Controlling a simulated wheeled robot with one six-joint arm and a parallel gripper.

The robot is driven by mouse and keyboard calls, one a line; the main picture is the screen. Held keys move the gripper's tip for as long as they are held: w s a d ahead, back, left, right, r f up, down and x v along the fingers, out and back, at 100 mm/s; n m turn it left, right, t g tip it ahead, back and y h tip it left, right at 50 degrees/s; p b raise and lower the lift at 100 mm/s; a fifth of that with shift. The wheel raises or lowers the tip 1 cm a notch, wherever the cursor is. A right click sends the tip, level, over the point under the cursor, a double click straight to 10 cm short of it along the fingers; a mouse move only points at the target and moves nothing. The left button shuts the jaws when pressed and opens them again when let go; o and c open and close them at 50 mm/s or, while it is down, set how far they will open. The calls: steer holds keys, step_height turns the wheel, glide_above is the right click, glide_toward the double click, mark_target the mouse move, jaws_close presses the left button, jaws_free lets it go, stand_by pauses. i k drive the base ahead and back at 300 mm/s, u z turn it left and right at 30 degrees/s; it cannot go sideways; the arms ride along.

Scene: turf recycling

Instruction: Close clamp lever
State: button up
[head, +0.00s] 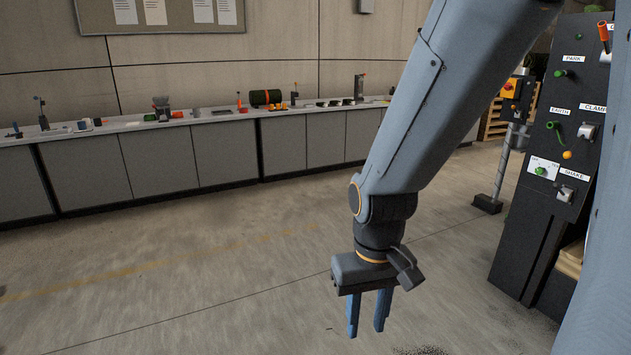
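A dark control panel (574,90) stands at the right edge, partly cut off and partly behind my arm. A label reading "CLAMP" (593,107) is on it, with a small metallic fitting (587,131) just below. An orange-handled lever (603,32) sticks up near the panel's top right. I cannot tell which of these is the clamp lever. My gripper (366,331) points down over the bare floor, well left of the panel. Its two blue fingers are apart with nothing between them.
Other panel controls include a green lever (554,128) by "EARTH" and a green knob (561,73) by "PARK". A post with a yellow-and-red switch box (510,88) stands left of the panel. A long grey workbench (230,155) lines the back wall. The floor between is clear.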

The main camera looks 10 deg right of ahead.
mark_target(567, 155)
steer(key=z, duration=0.3)
steer(key=i, duration=1.6)
steer(key=z, duration=1.5)
steer(key=i, duration=1.2)
steer(key=z, duration=0.7)
